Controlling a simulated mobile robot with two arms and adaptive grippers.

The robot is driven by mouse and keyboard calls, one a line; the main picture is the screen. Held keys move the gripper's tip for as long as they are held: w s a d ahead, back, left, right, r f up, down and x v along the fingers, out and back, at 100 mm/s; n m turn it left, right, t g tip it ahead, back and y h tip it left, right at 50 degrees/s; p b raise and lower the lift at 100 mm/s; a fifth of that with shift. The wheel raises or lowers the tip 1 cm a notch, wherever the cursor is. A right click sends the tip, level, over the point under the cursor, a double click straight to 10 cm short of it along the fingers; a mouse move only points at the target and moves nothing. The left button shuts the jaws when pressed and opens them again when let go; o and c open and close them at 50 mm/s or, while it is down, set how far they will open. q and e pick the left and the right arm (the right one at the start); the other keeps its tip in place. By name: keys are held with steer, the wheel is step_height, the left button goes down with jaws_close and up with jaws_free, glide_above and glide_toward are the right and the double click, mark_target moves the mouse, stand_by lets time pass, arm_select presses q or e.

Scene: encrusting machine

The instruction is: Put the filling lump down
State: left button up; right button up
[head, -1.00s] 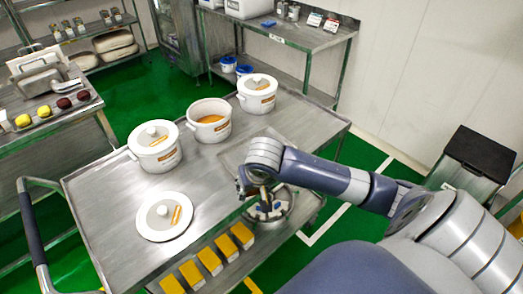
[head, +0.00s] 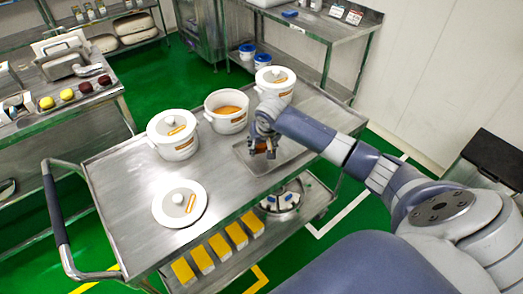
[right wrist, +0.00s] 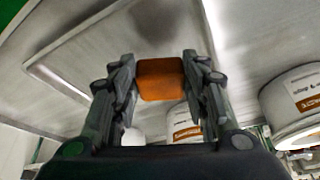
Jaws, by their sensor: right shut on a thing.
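The filling lump (right wrist: 160,79) is an orange-brown block in the right wrist view. My right gripper (right wrist: 160,80) is shut on it, one finger on each side. In the head view my right gripper (head: 263,150) points down over the shallow metal tray (head: 264,174) on the cart top, and the lump is mostly hidden there. The tray's raised edge also shows in the right wrist view (right wrist: 62,82). I cannot tell whether the lump touches the tray. My left gripper is not in view.
An open white pot (head: 212,121) with orange filling stands behind the gripper. Lidded pots (head: 173,147) (head: 284,94) flank it. A loose lid (head: 163,208) lies on the cart top (head: 130,175). Yellow blocks (head: 220,248) sit on the lower shelf.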

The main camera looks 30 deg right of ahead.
mark_target(262, 150)
steer(key=shift+w+d, duration=0.1)
steer(key=shift+w, duration=0.1)
step_height(262, 150, down, 3)
steer(key=shift+p, duration=0.65)
steer(key=shift+d+f, duration=0.1)
steer(key=shift+f, duration=0.15)
steer(key=shift+f, duration=0.15)
steer(key=o, duration=1.1)
steer(key=b+v, duration=0.1)
steer(key=v, duration=1.1)
